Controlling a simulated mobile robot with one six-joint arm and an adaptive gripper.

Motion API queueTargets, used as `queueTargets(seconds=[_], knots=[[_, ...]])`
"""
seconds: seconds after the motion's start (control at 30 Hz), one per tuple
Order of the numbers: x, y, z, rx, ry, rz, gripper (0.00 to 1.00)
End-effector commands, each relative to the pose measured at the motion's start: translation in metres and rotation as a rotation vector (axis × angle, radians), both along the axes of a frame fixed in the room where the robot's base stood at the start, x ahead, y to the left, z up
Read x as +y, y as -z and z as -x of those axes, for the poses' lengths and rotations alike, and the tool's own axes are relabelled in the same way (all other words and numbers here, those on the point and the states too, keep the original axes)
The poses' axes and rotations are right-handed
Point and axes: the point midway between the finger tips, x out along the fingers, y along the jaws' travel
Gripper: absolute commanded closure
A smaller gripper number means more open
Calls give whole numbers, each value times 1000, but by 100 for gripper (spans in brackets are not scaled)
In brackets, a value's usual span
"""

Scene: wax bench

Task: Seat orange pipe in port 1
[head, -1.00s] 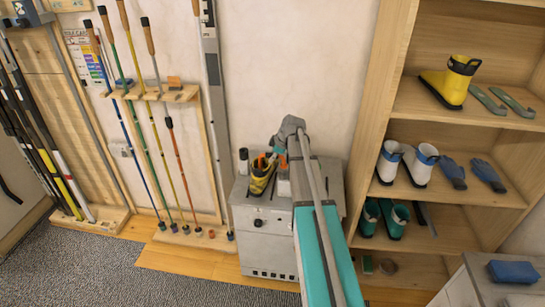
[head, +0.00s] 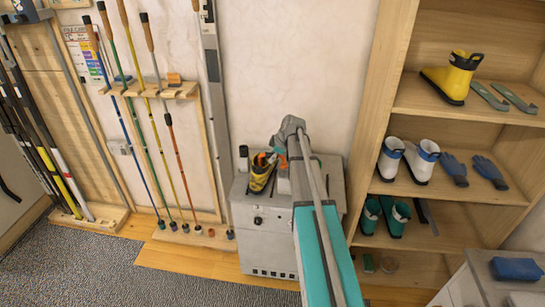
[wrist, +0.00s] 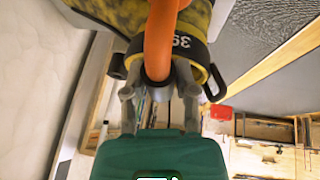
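The orange pipe (wrist: 160,38) runs down in the wrist view in front of a yellow-and-black patterned boot, ending in a dark tip. My gripper (wrist: 157,68) has its two grey fingers against both sides of the pipe near that end. The boot (wrist: 120,14) has a dark cuff marked 39 close behind the fingers. In the head view the boot (head: 259,181) stands on a grey cabinet (head: 262,245), with a bit of orange at its top. My wrist hides part of the cabinet top there. I cannot make out port 1 or any port number.
A wooden shelf (head: 377,120) with boots and gloves stands close on the right. A pole rack (head: 180,92) is on the wall at left. A dark cylinder (head: 244,152) stands at the cabinet's back left. Open carpet (head: 150,285) lies at front left.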

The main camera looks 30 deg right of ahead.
Motion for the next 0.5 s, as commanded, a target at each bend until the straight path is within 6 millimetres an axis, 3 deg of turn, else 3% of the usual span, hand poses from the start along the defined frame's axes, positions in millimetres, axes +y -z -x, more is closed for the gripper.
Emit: queueTargets(seconds=[0.03,0.13,0.5], knots=[[0,0,0,0,0,0,47],[0,0,0,0,0,0,28],[0,0,0,0,0,0,27]])
